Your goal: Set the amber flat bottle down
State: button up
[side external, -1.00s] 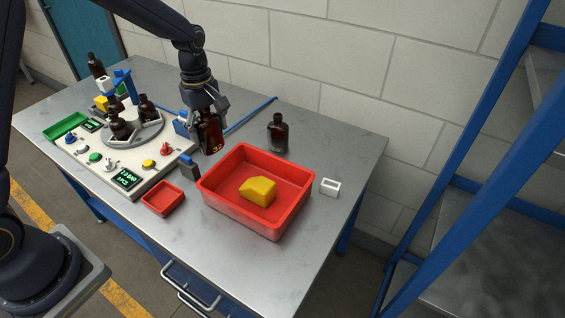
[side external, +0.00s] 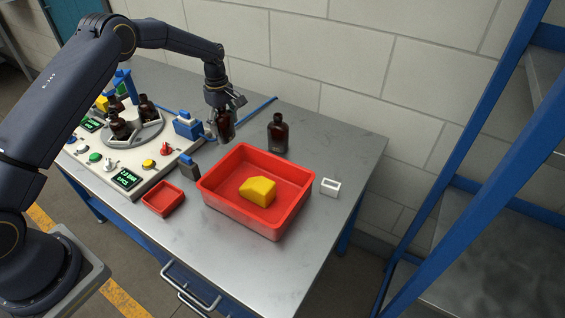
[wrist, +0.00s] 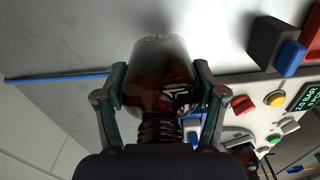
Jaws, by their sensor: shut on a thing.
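The amber flat bottle (side external: 225,128) is dark brown glass and hangs in my gripper (side external: 222,106) in the side view, behind the left corner of the red bin. The bottle (wrist: 160,72) also shows in the wrist view, its neck toward my palm and its base pointing away. My gripper (wrist: 158,88) is shut on it, one finger on each side. The bottle's base is close to the grey table (side external: 300,265); I cannot tell whether it touches.
A second dark bottle (side external: 278,133) stands right of the held one. A red bin (side external: 215,197) with a yellow block (side external: 258,191) is in front. The machine panel (side external: 130,195) with a bottle carousel (side external: 135,136) is left. A grey-and-blue block (side external: 189,167) stands close by.

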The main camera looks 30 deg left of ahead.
aim_at(226, 131)
jog(key=shift+w+f, duration=0.25)
jog(key=shift+f, duration=1.6)
jog(key=o, duration=1.2)
jog(key=shift+f, duration=0.1)
jog(key=shift+o, duration=0.2)
